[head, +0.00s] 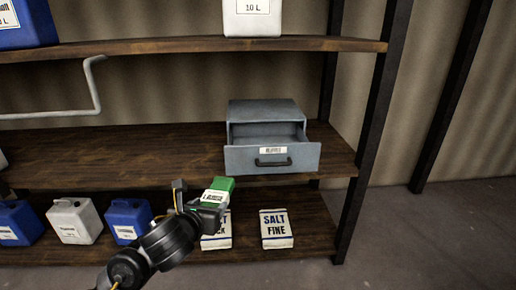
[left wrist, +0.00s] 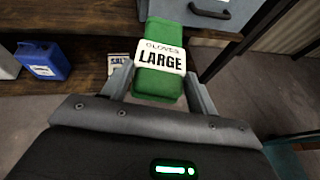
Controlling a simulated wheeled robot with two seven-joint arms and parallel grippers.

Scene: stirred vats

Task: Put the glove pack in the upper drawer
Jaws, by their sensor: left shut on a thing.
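My left gripper (head: 211,202) is shut on the glove pack (head: 222,184), a green pack with a white label. In the left wrist view the glove pack (left wrist: 160,84) reads "GLOVES LARGE" and sits between both fingers of the gripper (left wrist: 160,88). The grey drawer unit (head: 264,112) stands on the middle shelf, and its one visible drawer (head: 235,160) is pulled open, with a dark handle and a white label. The pack is below and left of the drawer front in the head view, apart from it. My right gripper is not in view.
A grey bent rail (head: 97,90) hangs under the upper shelf (head: 190,46). The bottom shelf holds salt bags (head: 277,229) and blue and white canisters (head: 75,221). A black post (head: 375,120) stands at the right.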

